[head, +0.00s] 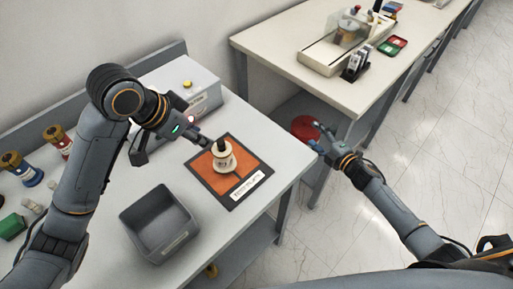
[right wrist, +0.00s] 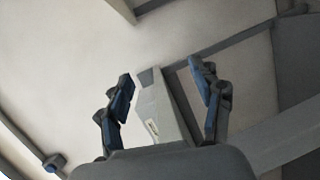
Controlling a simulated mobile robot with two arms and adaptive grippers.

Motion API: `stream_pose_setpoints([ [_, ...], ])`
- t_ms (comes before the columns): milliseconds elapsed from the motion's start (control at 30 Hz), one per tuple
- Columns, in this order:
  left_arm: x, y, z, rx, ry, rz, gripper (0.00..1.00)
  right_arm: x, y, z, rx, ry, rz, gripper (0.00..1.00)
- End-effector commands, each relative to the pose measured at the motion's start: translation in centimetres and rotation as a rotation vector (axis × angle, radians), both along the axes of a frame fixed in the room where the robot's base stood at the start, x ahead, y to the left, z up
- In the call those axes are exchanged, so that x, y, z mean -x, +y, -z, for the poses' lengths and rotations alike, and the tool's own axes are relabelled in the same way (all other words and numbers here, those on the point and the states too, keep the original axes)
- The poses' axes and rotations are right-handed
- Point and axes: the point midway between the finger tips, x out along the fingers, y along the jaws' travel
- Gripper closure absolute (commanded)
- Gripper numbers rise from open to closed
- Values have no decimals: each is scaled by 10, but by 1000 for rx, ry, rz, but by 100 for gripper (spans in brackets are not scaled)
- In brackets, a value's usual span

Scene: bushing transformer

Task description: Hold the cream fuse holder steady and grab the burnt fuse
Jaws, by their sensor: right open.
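The cream fuse holder (head: 223,160) stands upright on an orange mat with a dark border (head: 250,158). A dark piece (head: 221,145) sticks up from its top; I cannot tell whether it is the burnt fuse. My left gripper (head: 210,143) reaches in from the left with its fingertips at the holder's upper side. Its jaw gap is too small to make out. My right gripper (head: 316,137) is open and empty, off to the right past the table edge, well apart from the holder. Its two fingers also show spread in the right wrist view (right wrist: 167,92).
A grey open bin (head: 128,208) stands on the near part of the table. A grey box with a yellow button (head: 190,86) is behind the mat. Blue and red bushings (head: 22,168) stand at the left. A second table (head: 275,48) holds other equipment; a red round thing (head: 305,127) lies below it.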

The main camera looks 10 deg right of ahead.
Motion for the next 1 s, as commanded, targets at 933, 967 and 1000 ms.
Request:
stream_pose_setpoints([
  [933,0,0,0,0,0,0,62,101,227,-121,1299,-1149,-1189,34],
  [967,0,0,0,0,0,0,62,100,229,-119,1301,-1150,-1190,34],
  [1000,0,0,0,0,0,0,62,99,233,-117,1302,-1150,-1190,34],
])
